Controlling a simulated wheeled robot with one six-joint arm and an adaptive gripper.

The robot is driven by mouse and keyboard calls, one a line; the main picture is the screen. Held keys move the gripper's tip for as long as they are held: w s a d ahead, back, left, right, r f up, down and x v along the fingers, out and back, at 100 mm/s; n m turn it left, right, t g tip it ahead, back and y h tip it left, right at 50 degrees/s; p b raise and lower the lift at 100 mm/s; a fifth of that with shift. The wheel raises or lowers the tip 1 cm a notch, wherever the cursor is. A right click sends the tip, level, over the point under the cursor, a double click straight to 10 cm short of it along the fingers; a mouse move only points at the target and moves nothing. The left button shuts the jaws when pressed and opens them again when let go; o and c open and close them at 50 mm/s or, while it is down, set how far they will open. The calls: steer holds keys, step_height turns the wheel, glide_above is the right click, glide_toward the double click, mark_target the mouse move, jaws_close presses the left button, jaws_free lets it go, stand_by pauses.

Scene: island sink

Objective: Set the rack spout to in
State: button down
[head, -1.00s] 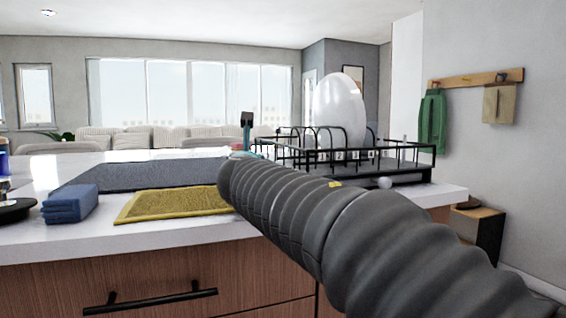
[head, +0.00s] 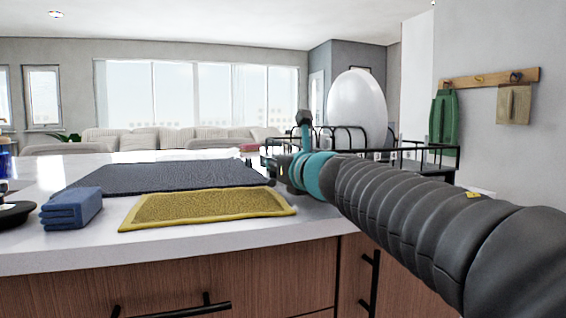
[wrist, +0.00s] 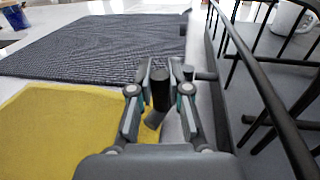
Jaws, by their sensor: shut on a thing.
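The black wire dish rack (head: 428,150) stands on the right of the counter, partly behind my arm. In the wrist view the rack (wrist: 262,85) runs along the right side, with its dark tray inside. A short dark spout (wrist: 160,90) sits between the fingers of my gripper (wrist: 160,78), just left of the rack. A dark stub (wrist: 205,76) at the rack's edge points toward it; the fingers partly hide the join. My gripper is shut on the spout. In the head view my arm hides the spout, and the fingers cannot be made out.
A yellow mat (head: 205,208) lies at the counter's front, with a dark ribbed mat (head: 150,176) behind it. A folded blue cloth (head: 71,208) lies at left. A large white plate (head: 357,103) stands in the rack, and a white mug (wrist: 292,16) shows in the wrist view.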

steer(key=c, duration=1.1)
jaws_free()
steer(key=v, duration=1.2)
